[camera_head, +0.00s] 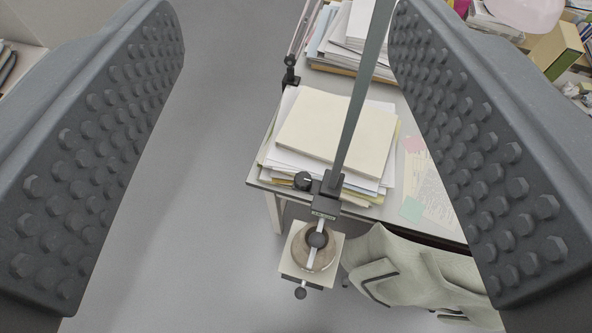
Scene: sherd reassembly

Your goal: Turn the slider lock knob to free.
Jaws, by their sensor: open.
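My gripper (286,80) is open and empty, its two studded dark grey fingers wide apart at the left and right of the view. Between and beyond them is a tall grey post (360,95) with a dark slider block (327,194) at its lower end in the picture. A small round black knob (303,181) with a pale mark sticks out at the block's left side; it looks like the slider lock knob. Neither finger touches it. The knob's exact setting is too small to read.
A desk (392,207) with paper stacks (335,130) stands behind. A draped chair (410,270) is right; open floor (215,180) is left.

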